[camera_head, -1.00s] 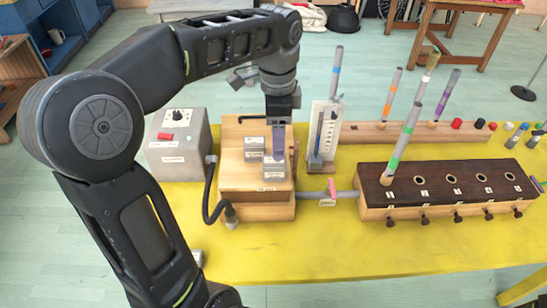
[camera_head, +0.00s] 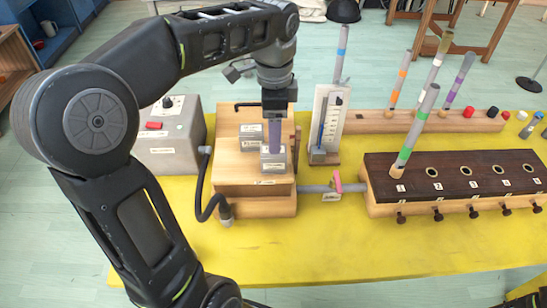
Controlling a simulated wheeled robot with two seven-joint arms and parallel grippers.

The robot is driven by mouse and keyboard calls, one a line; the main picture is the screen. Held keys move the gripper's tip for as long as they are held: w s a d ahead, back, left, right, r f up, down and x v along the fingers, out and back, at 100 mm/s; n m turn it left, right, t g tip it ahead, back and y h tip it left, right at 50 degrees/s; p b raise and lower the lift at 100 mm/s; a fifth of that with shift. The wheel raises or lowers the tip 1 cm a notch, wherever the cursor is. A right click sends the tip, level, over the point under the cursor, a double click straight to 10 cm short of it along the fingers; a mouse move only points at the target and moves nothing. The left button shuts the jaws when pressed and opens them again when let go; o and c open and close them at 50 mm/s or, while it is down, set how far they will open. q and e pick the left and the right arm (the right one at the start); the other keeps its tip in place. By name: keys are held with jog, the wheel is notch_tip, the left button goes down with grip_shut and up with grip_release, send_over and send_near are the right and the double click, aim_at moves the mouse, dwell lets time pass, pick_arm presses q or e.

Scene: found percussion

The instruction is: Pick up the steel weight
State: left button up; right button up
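Two small grey steel weights with pale labels are on the wooden box: one at the back left (camera_head: 251,134) and one nearer (camera_head: 273,162). My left gripper (camera_head: 273,148) comes down from above, its fingers pointing at the nearer weight. The fingertips overlap the top of that weight in this view. The fingers are seen edge-on, so I cannot tell whether they are closed on it. The nearer weight appears level, on or just above the box top (camera_head: 230,172). My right gripper is not in view.
A grey control box (camera_head: 172,150) stands left, with a black hose running to the wooden box. A white gauge stand (camera_head: 328,125) is close on the right. A dark-topped block (camera_head: 455,165) holds a tube farther right. The yellow table (camera_head: 330,245) is clear in front.

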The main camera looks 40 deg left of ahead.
aim_at(274, 159)
pick_arm(q)
jog(key=shift+f, duration=0.8)
jog(key=shift+f+p, duration=0.5)
jog(key=shift+f, duration=2.15)
jog(key=shift+c, duration=0.6)
grip_shut()
jog(key=shift+r, duration=0.1)
